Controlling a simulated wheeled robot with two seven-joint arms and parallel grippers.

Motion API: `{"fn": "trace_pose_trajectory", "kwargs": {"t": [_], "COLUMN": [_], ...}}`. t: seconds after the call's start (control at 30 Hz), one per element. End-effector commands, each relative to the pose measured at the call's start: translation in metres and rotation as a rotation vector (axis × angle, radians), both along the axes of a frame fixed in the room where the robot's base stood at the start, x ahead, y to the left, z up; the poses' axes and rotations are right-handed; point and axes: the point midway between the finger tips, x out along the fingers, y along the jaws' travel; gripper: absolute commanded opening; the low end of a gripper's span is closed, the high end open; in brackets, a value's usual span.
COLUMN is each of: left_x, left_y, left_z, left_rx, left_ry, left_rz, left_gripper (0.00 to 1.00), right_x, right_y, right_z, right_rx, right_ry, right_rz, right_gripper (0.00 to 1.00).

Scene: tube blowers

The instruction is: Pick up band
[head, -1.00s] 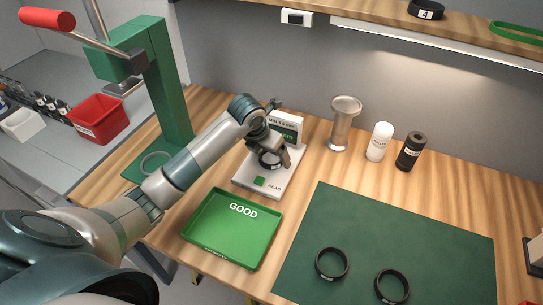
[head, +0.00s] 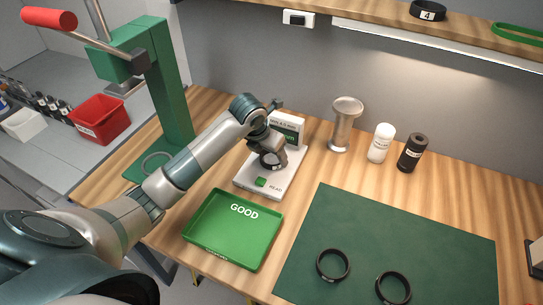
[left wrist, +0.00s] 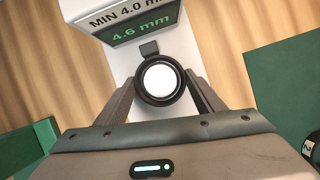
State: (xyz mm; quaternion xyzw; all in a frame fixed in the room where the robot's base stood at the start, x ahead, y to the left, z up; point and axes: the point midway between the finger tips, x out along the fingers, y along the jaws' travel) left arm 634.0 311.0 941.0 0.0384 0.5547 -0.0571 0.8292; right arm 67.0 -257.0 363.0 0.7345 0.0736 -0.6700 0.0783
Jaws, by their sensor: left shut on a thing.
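A black band (head: 267,163) is at the white measuring device (head: 284,183), which has a green button and an upright display. In the left wrist view the band (left wrist: 160,101) shows as a dark ring with a bright white middle, below the display (left wrist: 140,27) that reads 4.6 mm. My left gripper (head: 274,160) is shut on this band, with one finger on each side of it. In the head view the hand partly hides the band. Whether the band touches the device is unclear. Two more black bands (head: 333,279) (head: 393,302) lie on the green mat (head: 415,235).
An empty green GOOD tray (head: 232,237) lies in front of the device. A green press (head: 165,95) stands at left, with a red bin (head: 99,118) beyond. A metal cup (head: 344,125), a white bottle (head: 380,143) and a black bottle (head: 411,153) stand behind the mat.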

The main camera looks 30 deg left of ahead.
Motion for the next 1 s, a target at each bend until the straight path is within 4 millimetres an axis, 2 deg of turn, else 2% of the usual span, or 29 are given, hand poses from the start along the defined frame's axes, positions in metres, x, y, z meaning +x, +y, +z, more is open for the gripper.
{"fn": "trace_pose_trajectory", "kwargs": {"t": [0.17,0.33,0.7,0.8,1.0], "left_x": [0.001,0.002,0.004,0.004,0.005], "left_y": [0.001,0.0,-0.075,-0.091,-0.11], "left_z": [0.014,0.038,0.079,0.089,0.103], "left_rx": [0.002,0.002,-0.001,-0.001,-0.001], "left_ry": [-0.004,-0.007,-0.007,-0.005,-0.003], "left_rz": [-0.002,-0.001,-0.005,-0.004,-0.001], "left_gripper": [0.37,0.37,0.37,0.37,0.37], "right_x": [0.0,0.0,0.0,0.0,0.0], "right_y": [0.0,0.0,0.002,0.002,0.001], "right_z": [-0.01,-0.023,-0.049,-0.054,-0.056], "right_rx": [0.0,0.0,0.002,0.002,0.001], "right_ry": [0.0,0.0,0.0,0.0,0.0], "right_rz": [0.0,0.0,-0.001,-0.001,-0.001], "right_gripper": [0.31,0.31,0.31,0.31,0.31]}}
